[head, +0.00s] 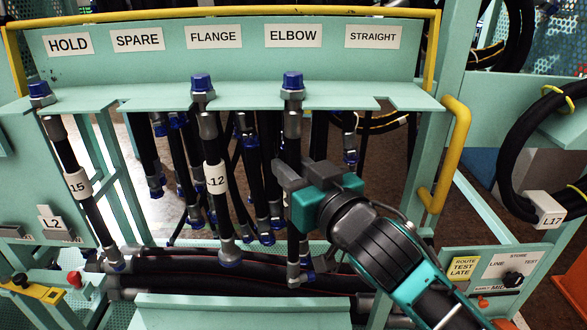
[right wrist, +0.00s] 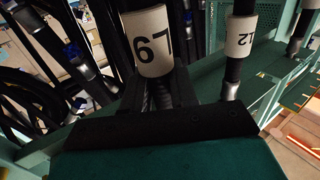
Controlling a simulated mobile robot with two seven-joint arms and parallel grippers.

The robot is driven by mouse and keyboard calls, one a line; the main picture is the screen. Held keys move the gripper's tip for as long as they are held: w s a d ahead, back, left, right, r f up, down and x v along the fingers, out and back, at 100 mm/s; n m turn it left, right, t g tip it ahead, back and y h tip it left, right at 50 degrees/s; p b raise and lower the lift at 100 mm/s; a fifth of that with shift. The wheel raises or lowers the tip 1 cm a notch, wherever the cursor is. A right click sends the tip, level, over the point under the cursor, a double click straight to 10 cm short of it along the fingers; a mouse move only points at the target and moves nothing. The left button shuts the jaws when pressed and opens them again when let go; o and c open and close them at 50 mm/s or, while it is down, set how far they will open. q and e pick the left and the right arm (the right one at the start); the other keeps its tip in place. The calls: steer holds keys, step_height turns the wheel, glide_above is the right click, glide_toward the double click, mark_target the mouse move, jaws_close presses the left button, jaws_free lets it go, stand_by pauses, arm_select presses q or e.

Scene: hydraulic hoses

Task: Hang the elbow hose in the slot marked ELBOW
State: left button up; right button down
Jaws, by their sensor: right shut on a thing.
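The elbow hose (head: 293,130) hangs upright under the ELBOW label (head: 293,36). Its blue-capped top (head: 292,80) stands above the green shelf at that slot, and its collar passes the shelf edge. Whether the collar rests fully on the shelf, I cannot tell. Its lower end (head: 296,272) shows a small blue-capped side fitting. My right gripper (head: 291,178) is shut on this hose at mid-length. In the right wrist view the hose's white tag (right wrist: 148,42) shows upside down just beyond the fingers, perhaps reading 19. My left gripper is not in view.
Hose 12 (head: 216,179) hangs at FLANGE, left of my gripper; hose 15 (head: 78,184) hangs slanted under HOLD. The SPARE and STRAIGHT places hold no hose at the shelf front. Several hoses hang behind. A yellow handle (head: 455,150) stands right of the rack.

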steer(key=shift+r, duration=0.1)
stand_by(0.3)
steer(key=c, duration=0.9)
jaws_free()
steer(key=shift+o, duration=0.5)
steer(key=shift+f, duration=0.2)
steer(key=p+v, duration=0.2)
steer(key=v, duration=1.1)
steer(key=shift+r, duration=0.15)
